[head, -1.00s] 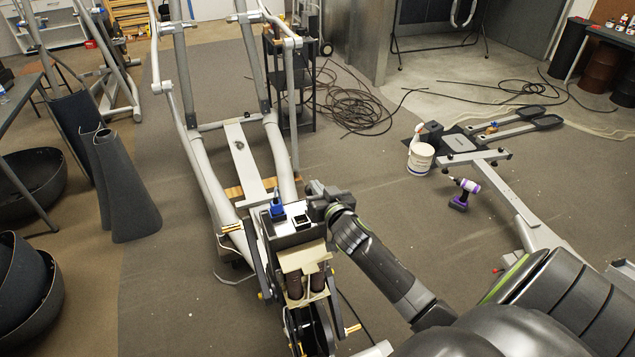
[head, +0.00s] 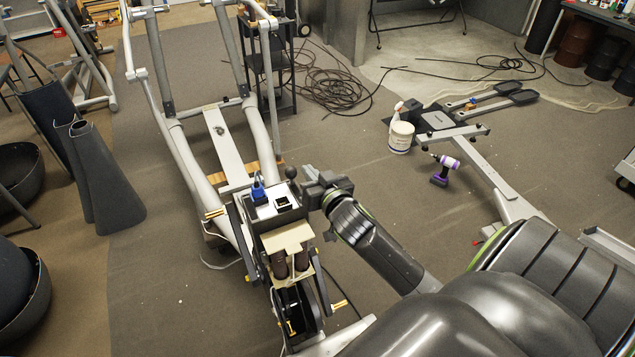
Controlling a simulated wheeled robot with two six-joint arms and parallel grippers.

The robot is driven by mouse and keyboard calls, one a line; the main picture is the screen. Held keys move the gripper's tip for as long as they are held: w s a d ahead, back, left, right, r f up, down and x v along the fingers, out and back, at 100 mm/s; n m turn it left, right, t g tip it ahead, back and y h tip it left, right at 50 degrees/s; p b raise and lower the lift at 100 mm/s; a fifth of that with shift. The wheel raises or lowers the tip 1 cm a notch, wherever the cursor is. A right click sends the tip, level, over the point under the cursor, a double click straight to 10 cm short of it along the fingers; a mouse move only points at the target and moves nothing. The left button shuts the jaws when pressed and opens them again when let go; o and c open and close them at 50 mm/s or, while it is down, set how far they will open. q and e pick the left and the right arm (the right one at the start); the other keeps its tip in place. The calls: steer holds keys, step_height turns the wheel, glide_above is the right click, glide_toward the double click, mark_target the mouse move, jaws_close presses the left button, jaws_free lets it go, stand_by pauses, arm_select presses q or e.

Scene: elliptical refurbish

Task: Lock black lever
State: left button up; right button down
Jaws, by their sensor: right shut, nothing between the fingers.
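A black lever with a round knob (head: 291,173) stands upright at the back right corner of a small open-topped box (head: 264,222) on the elliptical machine's front end. Its lower shaft is partly hidden. My right gripper (head: 308,187) is shut and empty, just right of the box and the knob, with a small gap to the knob. My left gripper is out of view.
A blue item (head: 258,191) and a small dark square part (head: 283,203) sit in the box. The elliptical's frame (head: 180,150) extends behind.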

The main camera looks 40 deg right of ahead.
steer(key=shift+b+v, duration=0.3)
steer(key=shift+v, duration=1.4)
steer(key=shift+d+r, duration=0.1)
